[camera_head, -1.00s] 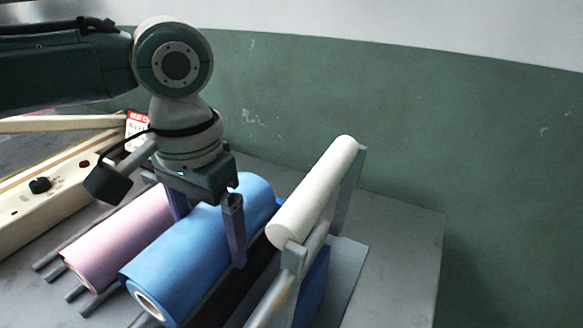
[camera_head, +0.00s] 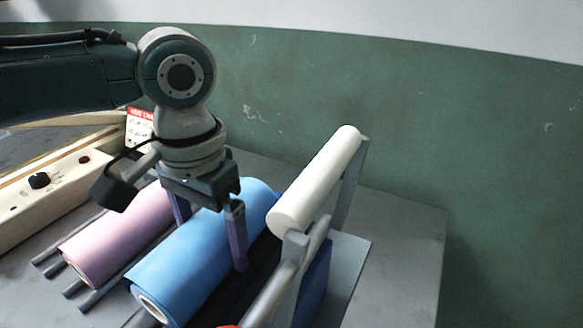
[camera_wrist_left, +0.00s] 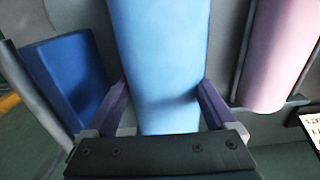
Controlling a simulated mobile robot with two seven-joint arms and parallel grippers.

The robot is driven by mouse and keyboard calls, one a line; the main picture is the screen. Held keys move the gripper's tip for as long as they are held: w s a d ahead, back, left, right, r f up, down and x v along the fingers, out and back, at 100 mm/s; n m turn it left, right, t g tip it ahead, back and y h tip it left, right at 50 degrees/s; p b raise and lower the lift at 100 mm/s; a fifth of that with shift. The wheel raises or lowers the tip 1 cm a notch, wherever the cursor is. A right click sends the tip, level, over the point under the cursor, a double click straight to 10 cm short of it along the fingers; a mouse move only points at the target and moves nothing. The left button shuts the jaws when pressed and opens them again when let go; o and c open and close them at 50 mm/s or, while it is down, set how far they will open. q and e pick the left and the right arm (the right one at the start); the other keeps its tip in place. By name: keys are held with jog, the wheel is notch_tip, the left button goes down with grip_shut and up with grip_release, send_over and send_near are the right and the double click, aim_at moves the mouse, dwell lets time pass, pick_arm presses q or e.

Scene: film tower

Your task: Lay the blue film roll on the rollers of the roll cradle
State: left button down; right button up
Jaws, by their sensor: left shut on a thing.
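The blue film roll (camera_head: 190,255) lies slanting between a pink roll and a raised white roll. My left gripper (camera_head: 209,240) points down and is shut on the blue film roll, one finger on each side. In the left wrist view the blue roll (camera_wrist_left: 160,60) runs between both fingers (camera_wrist_left: 163,108). Grey parallel rods (camera_head: 90,300), apparently rollers of the roll cradle, show under and beside the pink roll. A rod end shows below the blue roll's near end; I cannot tell whether they touch.
The pink roll (camera_head: 115,240) lies close on the left. The white roll (camera_head: 315,185) stands on a raised frame at the right, with a dark blue panel (camera_head: 315,285) below it. A cream control box (camera_head: 40,195) stands at far left. The table's right part (camera_head: 405,250) is clear.

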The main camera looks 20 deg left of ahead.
pick_arm(q)
jog(key=shift+f, duration=0.25)
grip_release()
notch_tip(320, 180, up, 10)
jog(key=shift+r+p, duration=0.1)
jog(key=shift+p, duration=0.5)
